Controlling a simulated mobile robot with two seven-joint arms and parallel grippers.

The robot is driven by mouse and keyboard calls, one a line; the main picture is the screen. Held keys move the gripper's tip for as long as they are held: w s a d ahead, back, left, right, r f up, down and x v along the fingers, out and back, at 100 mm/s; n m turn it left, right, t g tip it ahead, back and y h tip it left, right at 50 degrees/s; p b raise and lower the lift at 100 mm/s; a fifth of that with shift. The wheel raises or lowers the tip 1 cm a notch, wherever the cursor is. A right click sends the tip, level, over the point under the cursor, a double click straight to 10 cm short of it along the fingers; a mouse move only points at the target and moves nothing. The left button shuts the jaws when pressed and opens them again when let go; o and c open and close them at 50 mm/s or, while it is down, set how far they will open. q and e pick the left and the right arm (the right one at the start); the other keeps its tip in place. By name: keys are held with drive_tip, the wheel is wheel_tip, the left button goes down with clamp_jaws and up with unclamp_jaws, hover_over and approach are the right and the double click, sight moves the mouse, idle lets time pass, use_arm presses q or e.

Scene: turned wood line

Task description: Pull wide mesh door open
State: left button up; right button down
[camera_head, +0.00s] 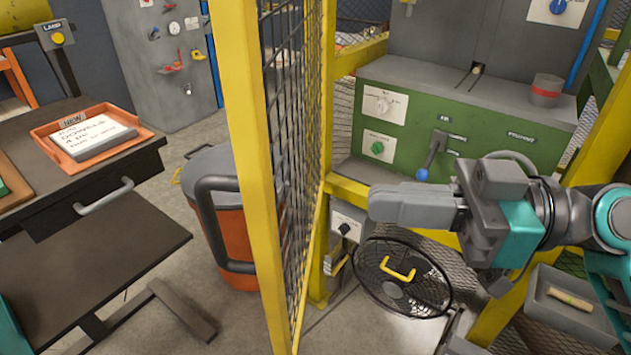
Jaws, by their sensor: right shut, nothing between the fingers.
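The wide mesh door (291,190) has a yellow frame and dark wire mesh. It stands swung out toward me, seen almost edge-on, with its near upright (246,160) closest. A thick dark grey bar handle (204,218) sits on the left face of that upright. My right gripper (374,206) is shut and empty, pointing left. In the picture it is right of the door, over the opening, and does not appear to touch the mesh. The left gripper is not in view.
Behind the opening is a green machine panel (478,145) with a blue-tipped lever (432,155). A round fan-like guard (402,283) is below my right gripper. An orange bin (228,240) stands behind the handle. A dark workbench (75,200) with an orange tray (40,136) is at left.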

sight(281, 195)
drive_tip(key=a, duration=0.2)
drive_tip(key=a+p, duration=0.1)
drive_tip(key=a, duration=0.1)
drive_tip(key=w+a+p, duration=0.1)
drive_tip(key=a, duration=0.1)
drive_tip(key=shift+a+r, duration=0.15)
drive_tip(key=shift+a, duration=0.7)
drive_tip(key=shift+w+a+f, duration=0.1)
drive_tip(key=shift+f, duration=0.1)
